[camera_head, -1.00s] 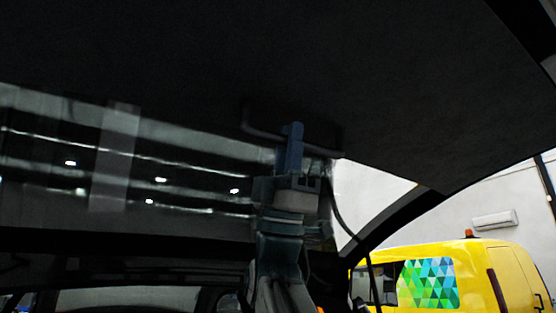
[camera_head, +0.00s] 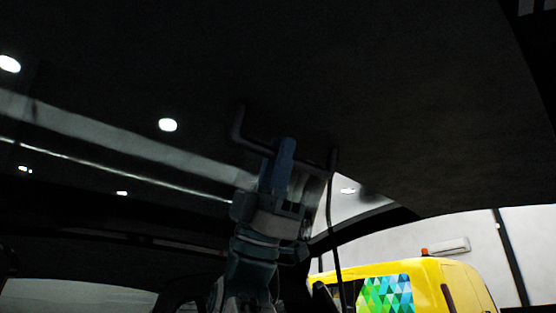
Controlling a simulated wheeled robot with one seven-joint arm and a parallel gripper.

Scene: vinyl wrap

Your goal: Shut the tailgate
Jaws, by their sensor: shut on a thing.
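The dark underside of the raised tailgate (camera_head: 420,120) fills the upper part of the head view, tilted overhead. A dark bar handle (camera_head: 237,128) hangs from its inner side near the middle. My gripper (camera_head: 284,150) reaches up from below, with its blue fingers shut on the handle's bar. The fingers hide the middle of the bar. The tailgate's glass (camera_head: 110,135) shows at left with light streaks and bright spots on it.
A yellow van (camera_head: 450,285) with a green and blue triangle pattern stands at the lower right. A white wall (camera_head: 470,230) with a wall unit is behind it. The dark car interior shows at lower left.

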